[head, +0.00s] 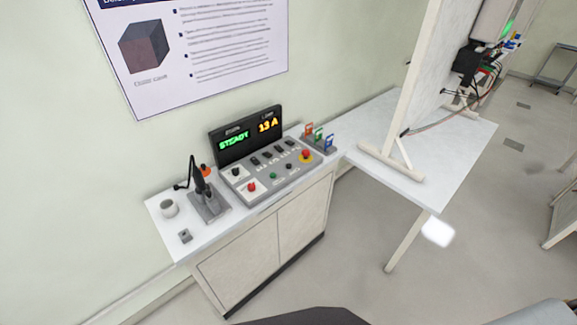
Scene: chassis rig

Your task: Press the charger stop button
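A grey control console (265,184) stands on the white cabinet top. Its upright display (246,134) reads "STEADY" in green and "13 A" in yellow. On the sloped panel are a red button (251,187) at the lower left, a green button (273,175) to its right, and a larger red mushroom button (306,154) on a yellow base at the right. Several black knobs or switches sit between them. The labels are too small to read, so I cannot tell which one is the charger stop button. Neither of my grippers is in view.
A white table (450,155) with an upright board (412,80) adjoins on the right. Floor is open in front.

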